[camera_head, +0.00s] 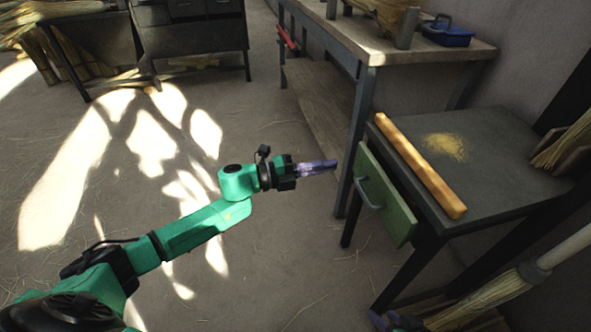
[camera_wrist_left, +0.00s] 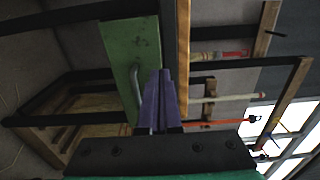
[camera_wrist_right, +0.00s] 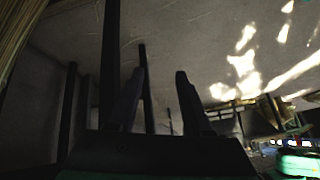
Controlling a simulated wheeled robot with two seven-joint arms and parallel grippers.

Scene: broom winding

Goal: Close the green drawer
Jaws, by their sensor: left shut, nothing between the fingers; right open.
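The green drawer (camera_head: 386,198) is in the front of the dark table at the right in the head view. Its front stands out a little from under the tabletop's edge, and it has a grey bar handle (camera_head: 367,192). My left gripper (camera_head: 335,164) is shut and empty, with its purple fingertips just left of the drawer front. In the left wrist view, the fingers (camera_wrist_left: 167,75) overlap the edge of the green drawer front (camera_wrist_left: 130,50) beside the handle (camera_wrist_left: 136,83); contact cannot be told. My right gripper (camera_wrist_right: 158,85) is open and empty in the right wrist view.
The dark table (camera_head: 500,165) bears a long wooden bar (camera_head: 420,165) along its front edge and some yellow dust. A workbench (camera_head: 400,60) stands behind it. A broom (camera_head: 520,275) is at the lower right.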

